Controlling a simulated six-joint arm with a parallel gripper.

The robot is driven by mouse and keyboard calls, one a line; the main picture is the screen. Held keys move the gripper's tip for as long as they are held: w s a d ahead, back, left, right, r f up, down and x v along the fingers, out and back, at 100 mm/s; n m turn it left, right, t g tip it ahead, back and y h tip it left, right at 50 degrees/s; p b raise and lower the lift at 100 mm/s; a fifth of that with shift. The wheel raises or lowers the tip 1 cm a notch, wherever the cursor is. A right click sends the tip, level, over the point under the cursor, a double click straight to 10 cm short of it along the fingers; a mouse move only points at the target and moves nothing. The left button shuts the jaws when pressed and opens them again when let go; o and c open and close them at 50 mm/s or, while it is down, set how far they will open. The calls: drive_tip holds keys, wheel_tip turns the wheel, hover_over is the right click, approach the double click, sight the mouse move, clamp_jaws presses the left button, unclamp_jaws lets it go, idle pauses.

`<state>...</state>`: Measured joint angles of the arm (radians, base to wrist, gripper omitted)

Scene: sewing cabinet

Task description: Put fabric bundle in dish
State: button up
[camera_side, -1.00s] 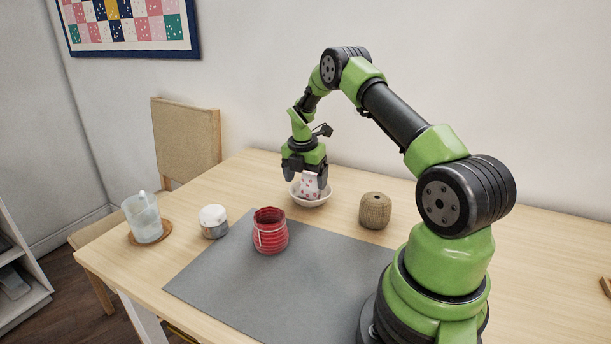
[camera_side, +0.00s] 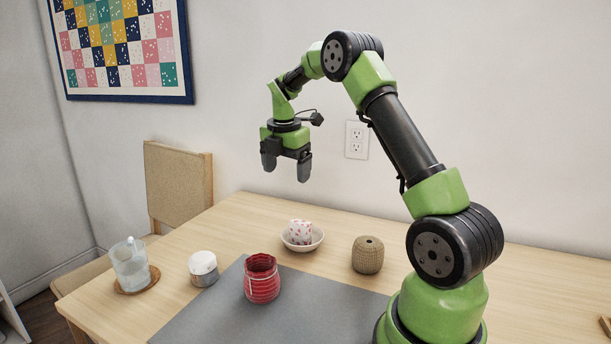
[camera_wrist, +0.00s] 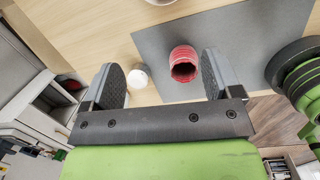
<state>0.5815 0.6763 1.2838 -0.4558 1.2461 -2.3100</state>
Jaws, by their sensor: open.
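The fabric bundle (camera_side: 300,231), white with a pink-red pattern, sits inside the white dish (camera_side: 318,239) on the table in the side view. My gripper (camera_side: 287,172) is open and empty, raised well above the dish and a little to its left. In the wrist view, my gripper's two fingers (camera_wrist: 162,80) are spread apart with nothing between them touching. Part of a pale round rim, probably the dish (camera_wrist: 160,2), shows at the top edge of the wrist view. The bundle is not clearly seen there.
A red ribbed jar (camera_side: 262,280) stands on the grey mat (camera_side: 215,318). A white-lidded jar (camera_side: 203,268), a glass mug (camera_side: 130,265) on a round coaster (camera_side: 134,288) and a woven cylinder (camera_side: 368,255) stand around it. Free table lies behind the mug.

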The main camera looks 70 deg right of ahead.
drive_tip(key=s+a+r+m+t+y, duration=0.1)
drive_tip(key=s+a+r+m+t, duration=0.15)
drive_tip(key=a+r+m, duration=0.4)
drive_tip(key=s+a+r+m+t, duration=0.1)
drive_tip(key=s+a+r+m, duration=0.25)
drive_tip(key=a, duration=0.55)
drive_tip(key=s+a+m+t+y, duration=0.2)
drive_tip(key=s+a+m+t, duration=0.1)
drive_tip(key=s+a+m, duration=0.7)
drive_tip(key=shift+s+a+f+y, duration=0.3)
drive_tip(key=shift+s+y, duration=0.1)
drive_tip(key=shift+s, duration=0.6)
